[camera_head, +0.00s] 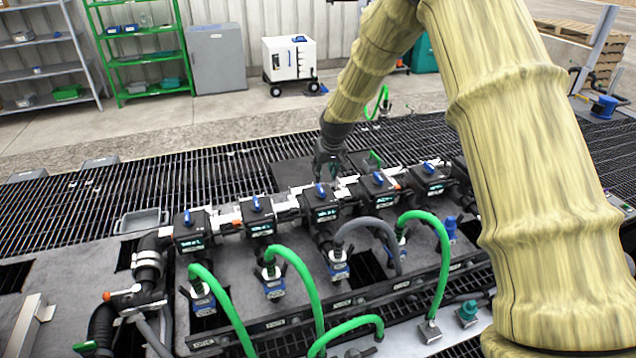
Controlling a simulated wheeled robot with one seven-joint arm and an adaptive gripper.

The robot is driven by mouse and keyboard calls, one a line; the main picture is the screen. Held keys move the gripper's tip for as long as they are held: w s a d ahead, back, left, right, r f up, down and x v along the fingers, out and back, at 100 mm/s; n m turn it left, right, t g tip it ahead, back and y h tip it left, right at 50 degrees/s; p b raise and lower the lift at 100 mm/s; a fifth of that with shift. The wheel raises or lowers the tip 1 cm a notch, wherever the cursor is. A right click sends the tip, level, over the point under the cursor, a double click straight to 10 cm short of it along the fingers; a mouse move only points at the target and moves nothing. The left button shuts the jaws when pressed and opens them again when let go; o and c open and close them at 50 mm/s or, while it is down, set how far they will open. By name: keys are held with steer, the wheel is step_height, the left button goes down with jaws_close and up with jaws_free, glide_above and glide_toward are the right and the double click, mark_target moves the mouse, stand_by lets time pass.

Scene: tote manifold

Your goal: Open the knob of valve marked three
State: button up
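Several black valve boxes stand in a row on a manifold, each with a blue knob on top. The middle valve box (322,206) has a small lit label that is too small to read for certain; it is third from either end. Its blue knob (320,190) stands up on top. My gripper (328,176) is dark and points down just behind and above this middle valve, close to its knob. I cannot tell whether it touches the knob. Its fingers are small and dark, so their opening is unclear.
Neighbouring valves (257,217) and (380,188) sit close on both sides. Green hoses (304,285) and a grey hose (375,222) arch in front of the row. A grey bin (141,221) lies at left. Black grating (100,205) spreads behind. My arm covers the right side.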

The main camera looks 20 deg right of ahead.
mark_target(321, 189)
steer(key=p+x, duration=0.2)
steer(key=x, duration=0.3)
steer(key=shift+s+d, duration=0.1)
steer(key=shift+d, duration=0.1)
steer(key=shift+p+x, duration=0.95)
steer(key=shift+x, duration=1.6)
jaws_close()
